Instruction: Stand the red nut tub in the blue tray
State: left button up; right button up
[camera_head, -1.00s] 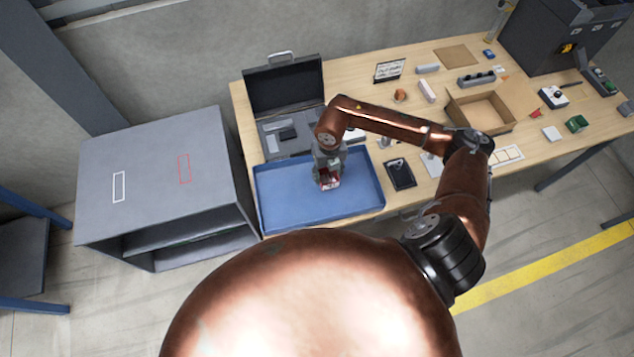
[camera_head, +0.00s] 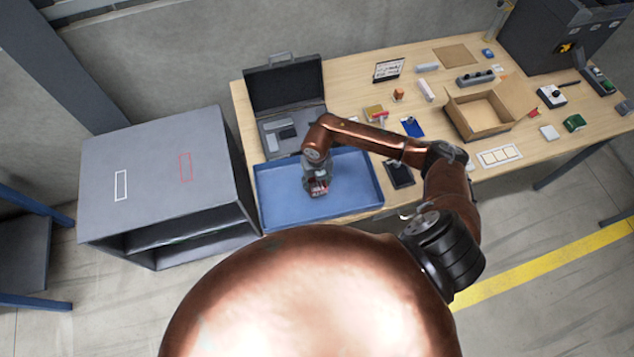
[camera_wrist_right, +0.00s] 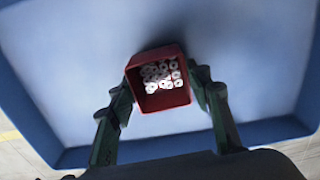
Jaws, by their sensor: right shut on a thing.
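The red nut tub (camera_head: 318,188) is a small open box, and in the right wrist view (camera_wrist_right: 160,108) it holds several pale nuts. My right gripper (camera_head: 317,184) is shut on the tub, with a finger on each side of it in the wrist view (camera_wrist_right: 160,95). The tub is over the blue tray (camera_head: 280,205), within its rim in the head view. The tray's floor and walls also surround the tub in the wrist view (camera_wrist_right: 60,40). I cannot tell whether the tub's base touches the tray floor. My left gripper is not in view.
An open black case (camera_head: 284,88) stands behind the tray. A grey cabinet (camera_head: 160,150) is left of the table. A dark tablet-like item (camera_head: 399,174) lies right of the tray. A cardboard box (camera_head: 480,112) and small parts sit farther right. The tray's left part is clear.

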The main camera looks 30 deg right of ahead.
aim_at(317, 188)
jog(key=o, duration=0.7)
jog(key=shift+f, duration=0.1)
jog(key=o, duration=0.5)
jog(key=shift+c, duration=0.2)
jog(key=shift+r, duration=0.3)
notch_tip(317, 188, up, 12)
jog(key=b, duration=0.1)
jog(key=shift+f, duration=0.1)
